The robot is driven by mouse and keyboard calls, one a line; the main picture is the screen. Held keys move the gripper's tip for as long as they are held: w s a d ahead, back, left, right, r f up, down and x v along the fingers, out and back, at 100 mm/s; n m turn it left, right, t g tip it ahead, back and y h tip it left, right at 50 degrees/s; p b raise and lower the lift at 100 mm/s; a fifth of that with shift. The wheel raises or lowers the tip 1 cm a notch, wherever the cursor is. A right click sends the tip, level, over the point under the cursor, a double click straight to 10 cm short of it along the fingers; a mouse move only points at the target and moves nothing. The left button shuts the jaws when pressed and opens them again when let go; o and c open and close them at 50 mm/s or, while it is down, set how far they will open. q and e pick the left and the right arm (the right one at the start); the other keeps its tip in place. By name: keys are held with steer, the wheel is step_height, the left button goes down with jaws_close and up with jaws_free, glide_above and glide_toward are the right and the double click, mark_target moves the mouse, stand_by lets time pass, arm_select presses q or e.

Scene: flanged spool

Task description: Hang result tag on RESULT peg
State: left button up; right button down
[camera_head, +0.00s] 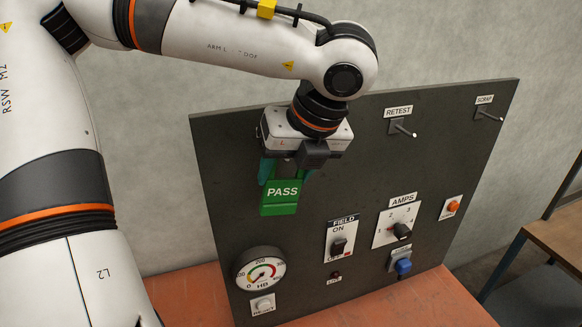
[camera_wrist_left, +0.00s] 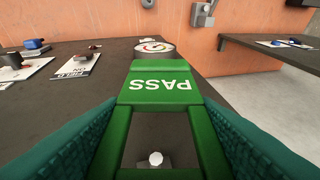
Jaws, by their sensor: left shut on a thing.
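The green result tag (camera_head: 281,196), marked PASS, is in front of the upper left of the dark upright panel (camera_head: 340,150). My left gripper (camera_head: 286,169) is shut on the tag's upper part, with teal fingers on both sides. In the left wrist view the tag (camera_wrist_left: 160,88) has an open frame between the fingers. The pale round end of a peg (camera_wrist_left: 156,159) shows through this opening; I cannot tell whether it passes through the frame or stands behind it. In the head view my gripper hides that peg and any RESULT label. My right gripper is not in view.
The RETEST peg (camera_head: 403,130) and SCRAP peg (camera_head: 489,115) stick out empty at the upper right. Below are a round gauge (camera_head: 260,271), the FIELD switch (camera_head: 338,243), the AMPS knob (camera_head: 402,230) and a blue button (camera_head: 403,267). The panel's middle is clear.

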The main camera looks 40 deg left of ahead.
mark_target(280, 162)
arm_select(q)
steer(key=shift+w+a+r+p, duration=0.1)
steer(key=shift+w+a+p, duration=0.2)
steer(key=shift+a, duration=0.2)
steer(key=shift+w+a+p, duration=0.15)
steer(key=shift+a+p, duration=0.2)
steer(key=shift+a, duration=0.1)
steer(key=shift+w+a+f+b, duration=0.2)
steer(key=shift+a+f+b, duration=0.2)
steer(key=shift+b, duration=0.3)
steer(key=shift+w+a+f+b, duration=0.15)
steer(key=shift+a+b, duration=0.05)
steer(key=shift+b, duration=0.6)
steer(key=o, duration=1.1)
steer(key=shift+c, duration=0.2)
